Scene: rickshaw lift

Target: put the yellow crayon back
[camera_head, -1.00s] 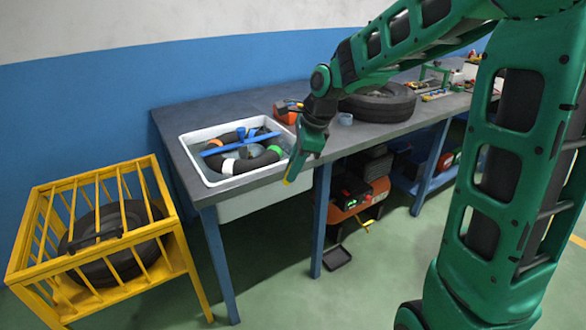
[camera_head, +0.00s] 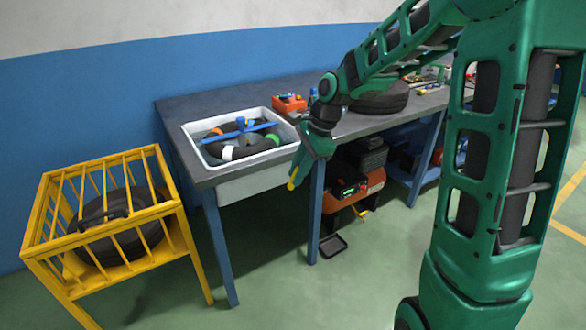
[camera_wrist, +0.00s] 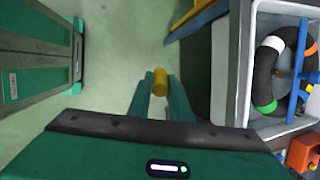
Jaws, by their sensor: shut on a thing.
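My gripper (camera_wrist: 160,94) is shut on the yellow crayon (camera_wrist: 159,80), which shows as a short yellow cylinder between the two green fingers in the wrist view. In the head view, the crayon (camera_head: 291,185) shows as a small yellow tip below my gripper (camera_head: 296,176), in front of the bench's front edge and just right of the white sink (camera_head: 203,168). The rest of the crayon is hidden by the fingers. I cannot make out the place where the crayon belongs.
The sink holds a dark ring-shaped tube (camera_head: 255,146) and a blue cross-shaped tool (camera_head: 240,132). An orange-red box (camera_head: 290,105) and a tyre (camera_head: 380,99) are on the bench (camera_head: 185,104). A yellow cage (camera_head: 158,216) stands at left. Green floor lies open in front.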

